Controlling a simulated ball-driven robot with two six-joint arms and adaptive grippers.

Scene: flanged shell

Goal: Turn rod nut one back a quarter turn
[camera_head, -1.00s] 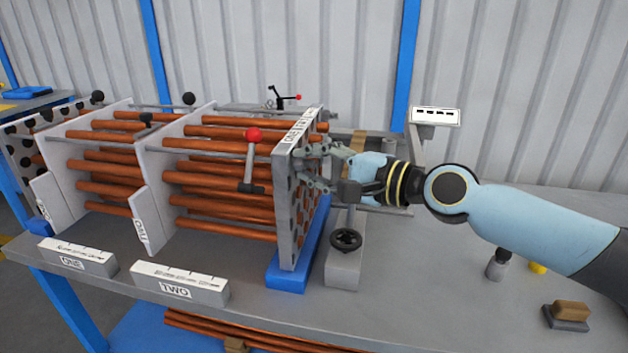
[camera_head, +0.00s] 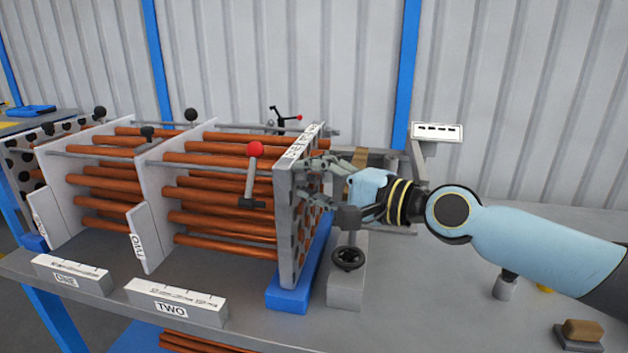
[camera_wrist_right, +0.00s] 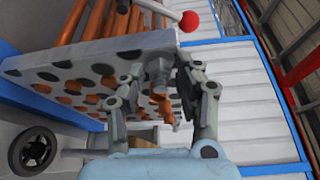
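The flanged shell's end plate (camera_head: 286,235) is a pale upright plate with dark holes, standing on a blue base. In the wrist view the plate (camera_wrist_right: 60,62) crosses the upper left, and a grey rod nut (camera_wrist_right: 157,72) sits at its corner near the right end. My right gripper (camera_head: 318,180) is at the plate's right face. In the wrist view its fingers (camera_wrist_right: 165,80) stand apart on either side of the nut, with a gap visible on the right side. Whether the left finger touches the nut is unclear. No nut label is readable. My left gripper is out of view.
A red-knobbed lever (camera_head: 253,172) stands left of the plate. A black handwheel (camera_head: 347,259) on a grey block is below my right wrist. A sign on a stand (camera_head: 437,132) is behind my arm. The bench right of the block is mostly clear.

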